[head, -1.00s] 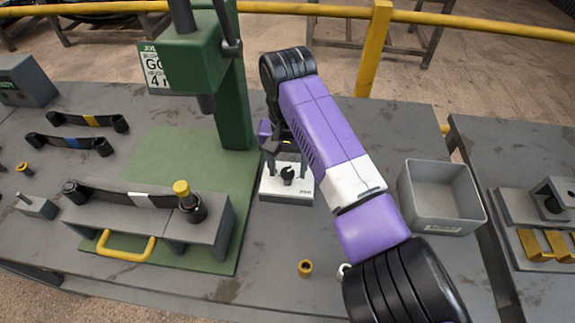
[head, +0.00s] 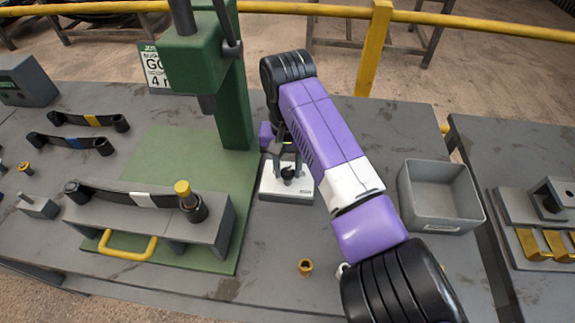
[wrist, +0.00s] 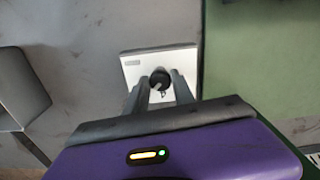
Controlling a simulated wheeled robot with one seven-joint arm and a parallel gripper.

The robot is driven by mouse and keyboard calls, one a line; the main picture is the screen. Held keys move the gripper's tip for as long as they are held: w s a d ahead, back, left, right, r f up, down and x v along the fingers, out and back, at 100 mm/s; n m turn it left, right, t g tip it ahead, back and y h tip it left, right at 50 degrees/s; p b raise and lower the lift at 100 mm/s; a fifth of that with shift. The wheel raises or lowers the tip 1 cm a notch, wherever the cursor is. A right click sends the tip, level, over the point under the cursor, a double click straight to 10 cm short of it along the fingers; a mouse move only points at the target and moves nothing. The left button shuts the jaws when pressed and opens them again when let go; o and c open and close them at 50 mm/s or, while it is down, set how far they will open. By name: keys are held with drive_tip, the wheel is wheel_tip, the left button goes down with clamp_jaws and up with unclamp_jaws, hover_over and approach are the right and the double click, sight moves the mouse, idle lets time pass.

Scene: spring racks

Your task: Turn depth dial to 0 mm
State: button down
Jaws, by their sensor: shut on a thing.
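The depth dial is a small black knob (head: 288,173) on a white plate (head: 272,190), on the table to the right of the green press. In the wrist view the dial (wrist: 160,77) sits on the white plate (wrist: 133,66), between the ends of my fingers. My gripper (head: 287,165) is down at the plate and shut on the dial. My fingers (wrist: 160,88) hide the dial's sides. Scale marks and the dial's setting are too small to read.
The green press (head: 232,100) stands just left of the dial plate. A grey fixture (head: 150,222) with a yellow handle (head: 126,248) is in front on the left. A grey bin (head: 440,215) is at the right. A brass bushing (head: 305,268) lies on the clear table in front.

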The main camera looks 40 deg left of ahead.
drive_tip(key=n+p, duration=0.1)
drive_tip(key=n, duration=0.3)
drive_tip(key=shift+r+p, duration=0.15)
drive_tip(key=shift+p, duration=0.25)
drive_tip(key=n+p, duration=0.1)
drive_tip(key=n, duration=0.9)
drive_tip(key=shift+w, duration=0.1)
drive_tip(key=n, duration=0.4)
drive_tip(key=shift+n, duration=0.4)
drive_tip(key=c, duration=1.1)
unclamp_jaws()
drive_tip(key=shift+o, duration=0.2)
